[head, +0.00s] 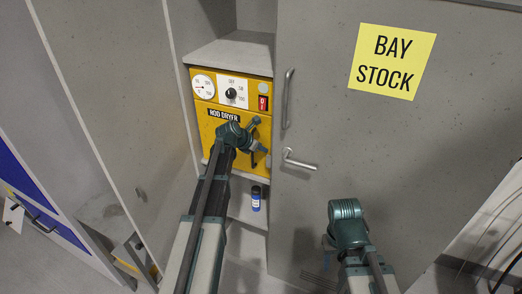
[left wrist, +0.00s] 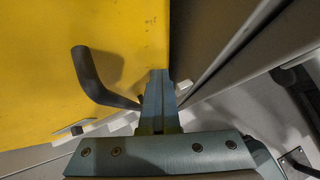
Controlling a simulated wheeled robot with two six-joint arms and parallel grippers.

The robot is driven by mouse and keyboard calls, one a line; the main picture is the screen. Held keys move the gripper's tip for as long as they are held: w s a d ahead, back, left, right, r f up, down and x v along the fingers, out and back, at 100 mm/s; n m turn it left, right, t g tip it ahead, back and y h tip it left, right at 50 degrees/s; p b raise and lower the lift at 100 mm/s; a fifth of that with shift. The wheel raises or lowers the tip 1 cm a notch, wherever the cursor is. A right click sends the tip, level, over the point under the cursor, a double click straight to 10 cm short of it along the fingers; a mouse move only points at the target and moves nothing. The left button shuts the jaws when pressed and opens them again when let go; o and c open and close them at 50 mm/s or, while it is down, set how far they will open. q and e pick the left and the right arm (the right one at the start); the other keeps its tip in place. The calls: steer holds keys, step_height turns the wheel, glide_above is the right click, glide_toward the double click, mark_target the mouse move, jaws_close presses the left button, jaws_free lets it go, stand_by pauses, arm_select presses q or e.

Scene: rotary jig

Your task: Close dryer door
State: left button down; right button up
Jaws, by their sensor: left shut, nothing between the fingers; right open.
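The yellow rod dryer (head: 204,120) stands in the bay at the middle of the head view. Its lower front is partly hidden by my left arm. The left wrist view shows a yellow face (left wrist: 120,35) with a black curved handle (left wrist: 95,80). I cannot tell whether the dryer door is flush or slightly ajar. My left gripper (head: 262,147) is at the right side of the dryer front; its shut, empty fingers (left wrist: 158,78) are beside the handle, near the yellow face's right edge. My right gripper (head: 329,241) is low before the grey door, mostly hidden by its wrist.
A large grey door (head: 400,165) marked BAY STOCK, with a bar handle (head: 288,98) and a lever (head: 299,160), stands right of the dryer. A grey panel (head: 110,100) bounds the left. A dark blue bottle (head: 256,199) stands on the shelf below the dryer.

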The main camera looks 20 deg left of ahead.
arm_select(q)
steer(key=shift+w+d+r, duration=0.1)
steer(key=shift+w+r, duration=0.05)
steer(key=shift+w, duration=0.2)
steer(key=s+a+r+p, duration=0.1)
steer(key=s+r+p, duration=0.5)
steer(key=s, duration=0.5)
steer(key=shift+s+r+p, duration=0.35)
steer(key=shift+r+p, duration=0.05)
steer(key=shift+p, duration=0.15)
